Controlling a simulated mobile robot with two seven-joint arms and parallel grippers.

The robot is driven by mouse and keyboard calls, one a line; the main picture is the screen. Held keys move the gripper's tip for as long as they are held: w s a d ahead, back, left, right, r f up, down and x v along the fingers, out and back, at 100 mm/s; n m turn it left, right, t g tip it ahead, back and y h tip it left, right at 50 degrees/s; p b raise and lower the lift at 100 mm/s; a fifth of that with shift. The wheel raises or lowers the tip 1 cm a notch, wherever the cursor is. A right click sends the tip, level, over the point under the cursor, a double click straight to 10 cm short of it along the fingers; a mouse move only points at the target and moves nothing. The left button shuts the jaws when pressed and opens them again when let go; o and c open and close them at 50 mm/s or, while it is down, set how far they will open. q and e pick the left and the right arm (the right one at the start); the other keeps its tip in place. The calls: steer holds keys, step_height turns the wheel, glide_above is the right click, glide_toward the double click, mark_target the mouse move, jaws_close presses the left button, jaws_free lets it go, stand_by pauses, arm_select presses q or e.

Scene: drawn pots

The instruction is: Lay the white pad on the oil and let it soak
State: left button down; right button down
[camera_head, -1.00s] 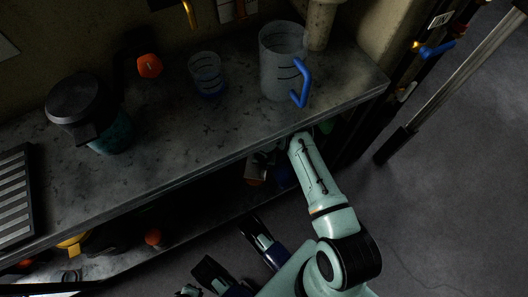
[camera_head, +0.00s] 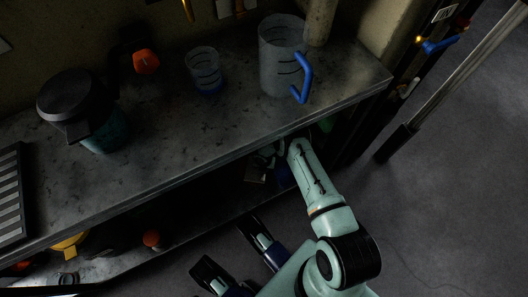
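I cannot make out the white pad or any oil patch in this view. A teal arm with a dark elbow joint comes in from the lower right, and one link reaches to the shelf's front edge. My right gripper (camera_head: 225,238) is at the bottom centre, with two dark fingers spread apart and only floor visible between them. It is in front of the shelf unit and touches nothing that I can see. A small pale thing (camera_head: 256,172) lies in shadow under the top, too dim to identify. My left gripper is not in view.
The grey worktop (camera_head: 170,145) holds a black-lidded jug (camera_head: 78,105), a small beaker (camera_head: 205,72), a large blue-handled pitcher (camera_head: 278,65) and a slatted tray (camera_head: 10,195). A lower shelf holds an orange item (camera_head: 151,239). Floor (camera_head: 450,180) is open at right.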

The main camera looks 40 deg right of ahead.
steer(key=shift+f, duration=0.65)
stand_by(0.6)
steer(key=c, duration=0.9)
jaws_free()
